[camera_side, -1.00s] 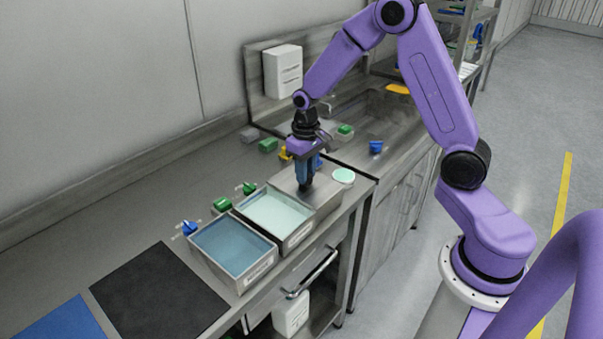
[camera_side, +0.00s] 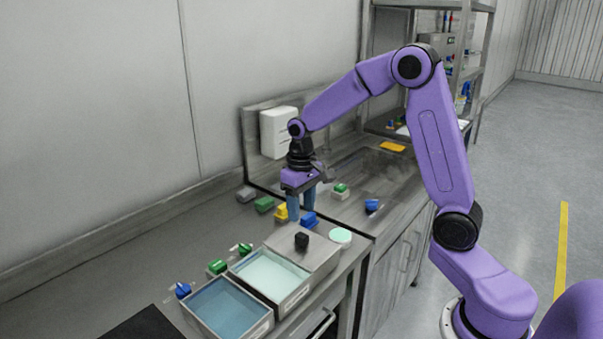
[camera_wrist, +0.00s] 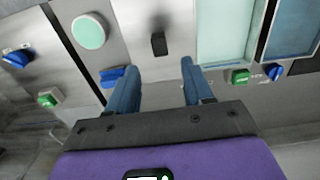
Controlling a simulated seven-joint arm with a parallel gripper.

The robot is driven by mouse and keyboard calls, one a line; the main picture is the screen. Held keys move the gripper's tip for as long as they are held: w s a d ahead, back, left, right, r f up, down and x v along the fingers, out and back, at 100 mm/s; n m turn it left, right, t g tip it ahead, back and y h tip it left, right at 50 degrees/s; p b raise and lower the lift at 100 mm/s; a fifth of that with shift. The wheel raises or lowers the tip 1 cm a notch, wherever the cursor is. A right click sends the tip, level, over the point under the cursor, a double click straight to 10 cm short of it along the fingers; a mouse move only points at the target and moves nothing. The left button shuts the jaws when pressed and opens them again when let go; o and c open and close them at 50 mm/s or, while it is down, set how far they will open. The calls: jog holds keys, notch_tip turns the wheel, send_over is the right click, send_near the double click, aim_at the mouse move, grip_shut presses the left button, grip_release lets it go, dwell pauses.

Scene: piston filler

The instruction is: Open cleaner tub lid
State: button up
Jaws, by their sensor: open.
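The steel tub lid (camera_side: 318,252) lies flat at the right end of the row of tubs, covering what is under it. Its black knob (camera_side: 301,241) stands up in the middle. In the wrist view the lid (camera_wrist: 150,18) and knob (camera_wrist: 158,43) show ahead of my fingertips. My gripper (camera_side: 301,218) is above and behind the knob, apart from it. Its two blue fingers are open and empty; in the wrist view the gripper (camera_wrist: 158,71) has the knob's line between its fingers.
Two open tubs hold pale green liquid (camera_side: 268,273) and blue liquid (camera_side: 230,308). A pale green round disc (camera_side: 340,236) lies right of the lid. Blue (camera_side: 309,219), yellow (camera_side: 281,212) and green (camera_side: 264,204) pieces stand behind it. The sink (camera_side: 375,172) is at the back right.

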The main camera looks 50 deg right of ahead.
notch_tip(320, 180, up, 10)
jog(key=shift+f, duration=0.15)
dwell(0.4)
jog(key=s+a+f+n, duration=0.2)
jog(key=s+a+n, duration=0.4)
jog(key=s+a, duration=0.45)
jog(key=s+f+n, duration=0.2)
jog(key=s+n, duration=0.1)
jog(key=s, duration=0.6)
jog(key=s+d+f+n, duration=0.1)
jog(key=s+f+n, duration=0.1)
jog(key=s, duration=0.7)
jog(key=shift+s+f+n, duration=0.2)
jog(key=shift+s+n, duration=0.15)
jog(key=shift+n, duration=0.45)
jog(key=shift+d, duration=0.1)
dwell(1.0)
